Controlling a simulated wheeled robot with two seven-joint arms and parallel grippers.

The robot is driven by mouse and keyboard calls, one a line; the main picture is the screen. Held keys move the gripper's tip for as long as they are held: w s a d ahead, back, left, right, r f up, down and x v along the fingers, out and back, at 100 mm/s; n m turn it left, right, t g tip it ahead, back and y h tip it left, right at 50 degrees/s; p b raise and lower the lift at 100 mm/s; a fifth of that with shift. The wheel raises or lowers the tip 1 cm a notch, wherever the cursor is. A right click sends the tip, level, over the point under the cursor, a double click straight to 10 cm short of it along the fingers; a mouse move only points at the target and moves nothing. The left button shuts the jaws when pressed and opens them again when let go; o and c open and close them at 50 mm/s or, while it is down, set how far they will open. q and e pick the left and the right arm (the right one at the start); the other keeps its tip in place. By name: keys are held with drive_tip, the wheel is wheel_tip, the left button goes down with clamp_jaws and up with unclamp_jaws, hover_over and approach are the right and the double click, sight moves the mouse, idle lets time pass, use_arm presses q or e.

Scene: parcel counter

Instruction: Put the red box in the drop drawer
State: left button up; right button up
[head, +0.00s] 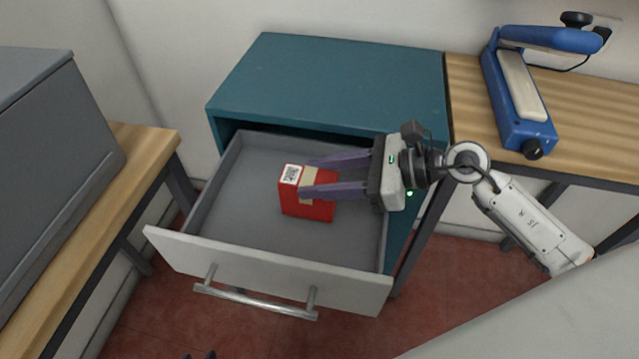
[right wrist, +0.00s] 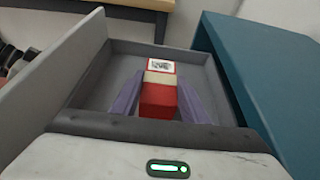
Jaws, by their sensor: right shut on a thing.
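The red box (head: 308,206), with a white label and a tan band, is inside the open drawer (head: 225,205) of the teal cabinet (head: 330,85). My right gripper (head: 305,178) reaches in from the right and is shut on the red box. In the right wrist view the red box (right wrist: 158,98) sits between the two purple fingers, with grey drawer walls around it. I cannot tell whether the box touches the drawer floor.
The drawer's pale front panel (head: 270,268) has a metal bar handle (head: 255,302). A blue sealing device (head: 520,95) stands on the wooden table (head: 590,135) at right. A grey cabinet (head: 50,160) stands on a wooden bench (head: 150,150) at left.

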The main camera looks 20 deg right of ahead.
drive_tip(key=shift+f, duration=0.6)
drive_tip(key=shift+f, duration=0.25)
drive_tip(key=o, duration=1.2)
drive_tip(key=shift+o, duration=0.2)
drive_tip(key=shift+r, duration=0.1)
drive_tip(key=shift+r, duration=0.25)
drive_tip(key=v, duration=1.2)
drive_tip(key=shift+f, duration=0.15)
